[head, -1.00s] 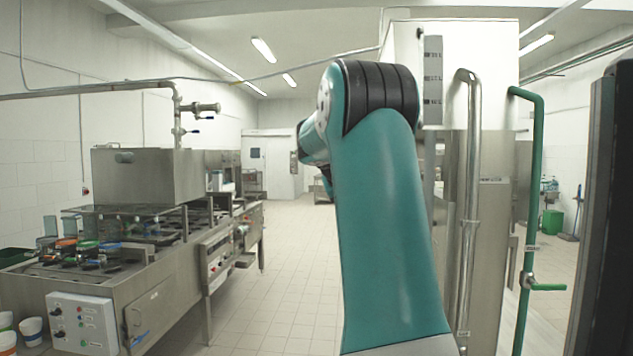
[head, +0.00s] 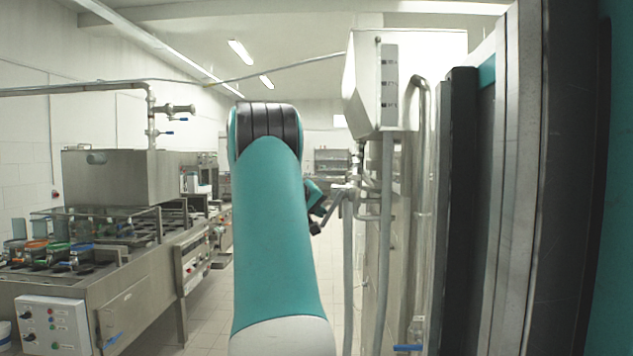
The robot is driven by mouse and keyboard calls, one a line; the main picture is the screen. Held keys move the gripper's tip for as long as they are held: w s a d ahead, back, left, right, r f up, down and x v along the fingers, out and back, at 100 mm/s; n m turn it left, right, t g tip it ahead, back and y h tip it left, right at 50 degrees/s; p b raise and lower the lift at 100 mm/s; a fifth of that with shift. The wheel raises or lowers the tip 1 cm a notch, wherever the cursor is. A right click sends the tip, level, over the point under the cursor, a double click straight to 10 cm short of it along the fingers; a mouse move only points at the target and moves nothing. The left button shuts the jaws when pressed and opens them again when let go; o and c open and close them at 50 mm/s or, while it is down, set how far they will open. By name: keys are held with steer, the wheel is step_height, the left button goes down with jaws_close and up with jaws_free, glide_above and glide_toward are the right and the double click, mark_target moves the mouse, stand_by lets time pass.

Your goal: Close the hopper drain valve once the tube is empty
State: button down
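A steel box that looks like the hopper (head: 130,178) stands on the filler machine at the left. Valves with blue handles (head: 166,133) sit on the pipe above it. I cannot tell which is the drain valve, and no tube contents can be made out. A dark, small part that seems to be my gripper (head: 317,222) shows beyond my teal arm, apart from these handles. Its fingers are too small and hidden to read.
A control box (head: 53,325) with buttons is on the machine's front. A white cabinet (head: 430,70) with steel pipes stands right of my arm. A large dark and steel upright (head: 520,200) fills the right foreground. Tiled floor (head: 210,320) is open between machine and cabinet.

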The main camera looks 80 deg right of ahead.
steer(key=shift+f, duration=0.25)
steer(key=shift+r, duration=0.1)
stand_by(0.3)
